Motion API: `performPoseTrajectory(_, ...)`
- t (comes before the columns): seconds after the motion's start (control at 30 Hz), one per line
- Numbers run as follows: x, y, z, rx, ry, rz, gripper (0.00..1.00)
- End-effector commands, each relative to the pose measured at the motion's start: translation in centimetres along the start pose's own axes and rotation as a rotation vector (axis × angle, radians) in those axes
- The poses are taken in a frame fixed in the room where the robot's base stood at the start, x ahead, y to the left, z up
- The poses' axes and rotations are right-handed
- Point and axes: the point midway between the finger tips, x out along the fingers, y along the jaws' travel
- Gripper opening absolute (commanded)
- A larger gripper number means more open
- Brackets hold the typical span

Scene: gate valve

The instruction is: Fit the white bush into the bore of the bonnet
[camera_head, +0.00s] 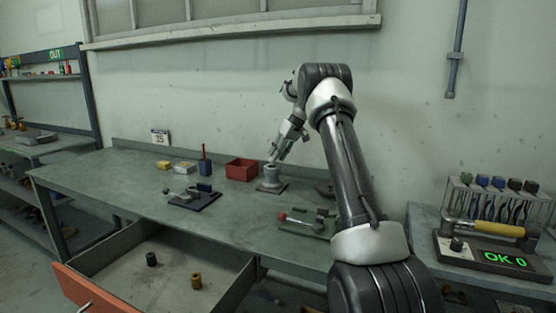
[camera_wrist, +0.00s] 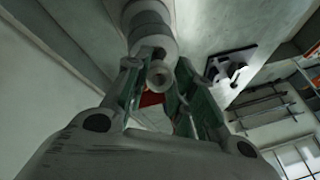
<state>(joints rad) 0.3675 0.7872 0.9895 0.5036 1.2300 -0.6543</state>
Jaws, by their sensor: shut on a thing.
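The bush lies close to the bonnet's end. I cannot tell whether it is touching the bonnet or partly inside the bore. In the head view the bush cannot be made out.
A red bin (camera_head: 241,170) stands left of the bonnet. A dark fixture (camera_head: 194,197) and a green fixture with a red knob (camera_head: 308,221) lie in front. The open drawer (camera_head: 115,277) holds a black bush (camera_head: 151,259) and a brass-coloured bush (camera_head: 196,281).

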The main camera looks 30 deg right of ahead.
Motion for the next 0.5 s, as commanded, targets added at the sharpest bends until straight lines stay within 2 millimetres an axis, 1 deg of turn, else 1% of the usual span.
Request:
performPoseTrajectory(0.03, 0.9, 0.3, 0.4, 0.002, -0.002, -0.001, 0.0)
performPoseTrajectory(0.13, 1.9, 0.7, 0.8, 0.001, 0.0, 0.0, 0.0)
performPoseTrajectory(0.5, 2.4, 0.8, 1.0, 0.001, 0.0, 0.0, 0.0)
